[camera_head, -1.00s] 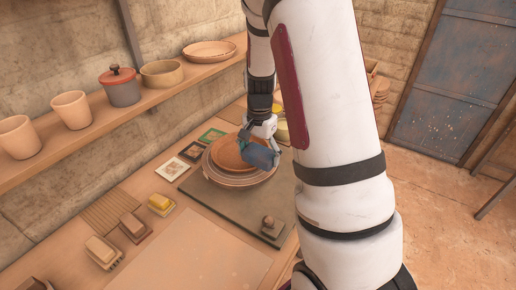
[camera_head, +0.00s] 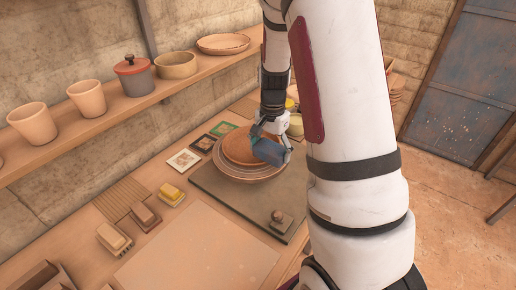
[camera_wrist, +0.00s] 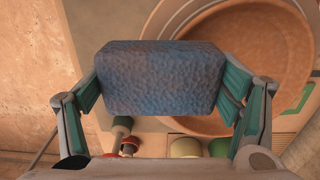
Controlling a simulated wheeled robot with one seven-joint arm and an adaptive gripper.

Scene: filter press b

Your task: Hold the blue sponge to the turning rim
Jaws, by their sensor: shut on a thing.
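The blue sponge (camera_wrist: 160,78) is held between the two fingers of my gripper (camera_wrist: 165,95) in the wrist view. In the head view the sponge (camera_head: 267,151) is at the right front side of the terracotta bowl (camera_head: 236,147), close to its rim. The bowl (camera_wrist: 262,50) sits on a round wheel head (camera_head: 225,171) with ringed edges. In the wrist view the sponge overlaps the bowl's near-left edge; whether it touches the rim I cannot tell. My gripper (camera_head: 268,135) hides part of the bowl's right side.
The wheel stands on a dark slab (camera_head: 225,196) with a small knobbed tool (camera_head: 279,219). Picture tiles (camera_head: 184,160) lie left of the wheel. A shelf (camera_head: 110,113) with pots runs along the wall.

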